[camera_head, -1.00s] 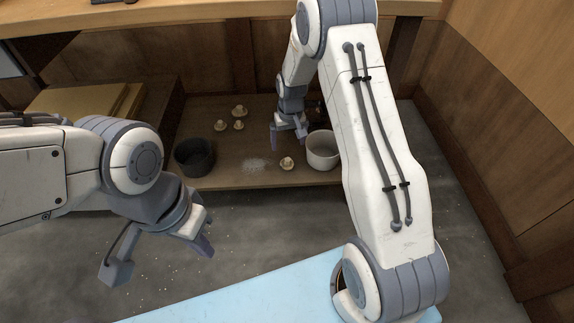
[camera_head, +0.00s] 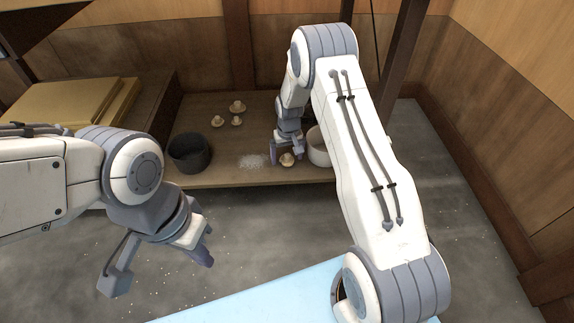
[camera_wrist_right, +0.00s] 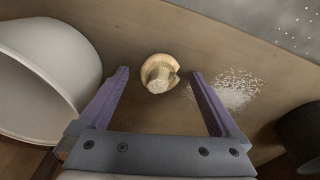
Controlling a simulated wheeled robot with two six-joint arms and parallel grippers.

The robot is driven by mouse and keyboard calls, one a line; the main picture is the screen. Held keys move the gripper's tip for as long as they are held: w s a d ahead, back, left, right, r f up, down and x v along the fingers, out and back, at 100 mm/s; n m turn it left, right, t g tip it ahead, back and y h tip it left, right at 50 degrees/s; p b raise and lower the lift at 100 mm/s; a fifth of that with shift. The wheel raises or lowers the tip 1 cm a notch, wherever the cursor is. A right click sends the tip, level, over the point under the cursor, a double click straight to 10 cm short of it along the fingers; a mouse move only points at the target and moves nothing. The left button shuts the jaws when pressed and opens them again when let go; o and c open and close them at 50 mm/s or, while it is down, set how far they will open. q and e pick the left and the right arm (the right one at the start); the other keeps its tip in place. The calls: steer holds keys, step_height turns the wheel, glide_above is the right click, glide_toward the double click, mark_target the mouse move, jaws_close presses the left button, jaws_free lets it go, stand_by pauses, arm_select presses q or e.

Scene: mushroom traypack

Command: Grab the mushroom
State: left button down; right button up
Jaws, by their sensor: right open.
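A pale tan mushroom (camera_head: 287,159) lies near the front edge of the low wooden shelf (camera_head: 225,176). In the right wrist view the mushroom (camera_wrist_right: 159,73) lies with its stem toward my gripper, just beyond and between the fingertips. My right gripper (camera_head: 287,154) is open around it from above; in the wrist view its two purple fingers (camera_wrist_right: 158,75) stand apart with nothing between them touching the mushroom. My left gripper (camera_head: 156,272) hangs at the left over the floor, its fingers apart and empty.
A white pot (camera_head: 317,149) stands just right of the mushroom, also close in the wrist view (camera_wrist_right: 75,65). White crumbs (camera_head: 251,161) lie to its left, then a dark pot (camera_head: 189,153). Yellow-brown boards (camera_head: 65,108) are at left.

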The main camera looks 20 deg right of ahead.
steer(key=shift+f, duration=0.1)
steer(key=c, duration=1)
steer(key=shift+o, duration=0.2)
